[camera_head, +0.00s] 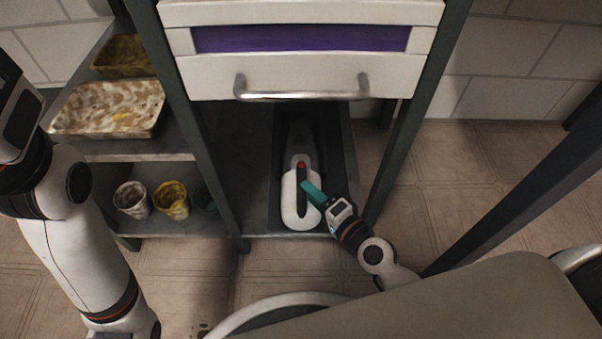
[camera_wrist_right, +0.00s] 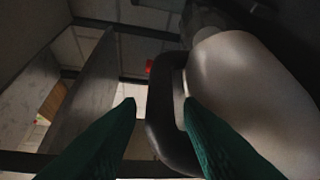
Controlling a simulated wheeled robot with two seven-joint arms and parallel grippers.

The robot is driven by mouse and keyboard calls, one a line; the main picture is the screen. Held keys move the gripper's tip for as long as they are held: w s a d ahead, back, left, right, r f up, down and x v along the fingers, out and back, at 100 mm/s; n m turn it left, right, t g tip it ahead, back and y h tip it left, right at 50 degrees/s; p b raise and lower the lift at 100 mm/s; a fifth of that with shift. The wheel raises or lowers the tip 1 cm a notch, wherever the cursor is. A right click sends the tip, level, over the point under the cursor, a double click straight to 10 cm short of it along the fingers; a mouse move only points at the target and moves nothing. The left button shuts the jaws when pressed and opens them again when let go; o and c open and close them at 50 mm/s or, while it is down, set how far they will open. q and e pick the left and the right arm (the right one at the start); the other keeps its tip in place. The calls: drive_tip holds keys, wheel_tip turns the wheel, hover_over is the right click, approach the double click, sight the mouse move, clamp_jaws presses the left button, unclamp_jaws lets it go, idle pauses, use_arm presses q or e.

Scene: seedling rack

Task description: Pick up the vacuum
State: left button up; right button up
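The vacuum (camera_head: 289,205) is a white and dark handheld unit with a red button, lying on a dark lower shelf under the drawer. In the right wrist view its white body (camera_wrist_right: 245,95) fills the right side, with a dark handle loop (camera_wrist_right: 160,120) beside it. My right gripper (camera_head: 309,190) reaches in from the right to the handle. In the wrist view its two green fingers (camera_wrist_right: 160,102) are apart, one on each side of the handle bar. Whether they touch it I cannot tell. My left arm stands at the left edge; its fingers are out of frame.
A white drawer with a metal handle (camera_head: 301,96) hangs above the vacuum. Dark rack posts (camera_head: 408,130) stand on both sides. On the left shelves are a stained tray (camera_head: 108,108), a yellowish container (camera_head: 124,55) and small pots (camera_head: 172,199). Tiled floor lies open at right.

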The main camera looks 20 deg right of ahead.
drive_tip(key=shift+x, duration=1.45)
drive_tip(key=shift+s, duration=0.1)
drive_tip(key=shift+c, duration=0.5)
clamp_jaws()
drive_tip(key=shift+r, duration=0.2)
